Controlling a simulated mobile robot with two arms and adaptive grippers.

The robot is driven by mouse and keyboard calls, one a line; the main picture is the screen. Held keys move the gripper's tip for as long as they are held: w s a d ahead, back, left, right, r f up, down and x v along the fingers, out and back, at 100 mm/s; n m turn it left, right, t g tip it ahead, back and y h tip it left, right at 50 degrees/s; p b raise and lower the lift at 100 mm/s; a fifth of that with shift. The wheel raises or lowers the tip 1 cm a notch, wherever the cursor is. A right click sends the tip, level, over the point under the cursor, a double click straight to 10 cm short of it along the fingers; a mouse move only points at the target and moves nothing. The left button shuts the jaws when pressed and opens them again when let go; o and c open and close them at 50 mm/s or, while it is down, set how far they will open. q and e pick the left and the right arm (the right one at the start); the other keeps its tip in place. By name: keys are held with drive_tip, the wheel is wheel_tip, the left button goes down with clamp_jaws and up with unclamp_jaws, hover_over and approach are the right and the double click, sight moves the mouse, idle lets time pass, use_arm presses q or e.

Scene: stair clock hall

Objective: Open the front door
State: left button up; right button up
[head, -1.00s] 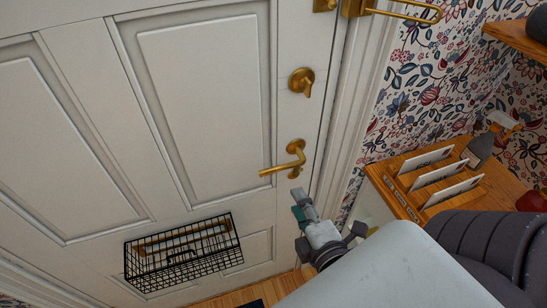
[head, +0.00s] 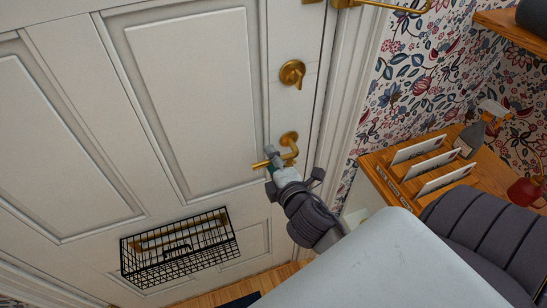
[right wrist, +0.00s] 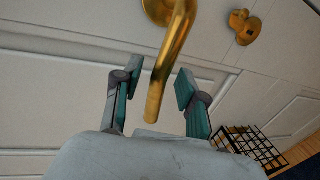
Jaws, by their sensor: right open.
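The white panelled front door (head: 185,95) fills the left and middle of the head view and looks closed. Its brass lever handle (head: 289,141) sits near the right edge, below a brass thumb-turn lock (head: 292,73). My right gripper (head: 270,165) is at the lever in the head view and covers part of it. In the right wrist view the open fingers (right wrist: 155,88) stand on either side of the lever (right wrist: 171,62), with gaps on both sides. The lock (right wrist: 245,26) shows at the upper right there. My left gripper is not in view.
A black wire letter basket (head: 180,250) hangs low on the door. A wooden shelf (head: 377,164) with envelopes in a rack (head: 432,165) and a spray bottle (head: 470,138) stands right of the frame. A brass bar (head: 385,5) sticks out at the top.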

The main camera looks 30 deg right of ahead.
clamp_jaws()
idle(0.3)
drive_tip(key=shift+f, duration=0.1)
drive_tip(key=shift+s+d+f+n+h, duration=0.1)
drive_tip(key=shift+d+f+n+h, duration=0.2)
drive_tip(key=shift+f+n, duration=0.55)
drive_tip(key=shift+d+f+n+h, duration=0.15)
drive_tip(key=shift+f+n+h, duration=0.35)
drive_tip(key=shift+n, duration=0.7)
drive_tip(key=shift+s+d+f+n+h, duration=0.1)
drive_tip(key=shift+d+f+n+h, duration=0.2)
drive_tip(key=shift+f+n, duration=0.55)
drive_tip(key=shift+r+n, duration=0.15)
drive_tip(key=shift+n, duration=0.15)
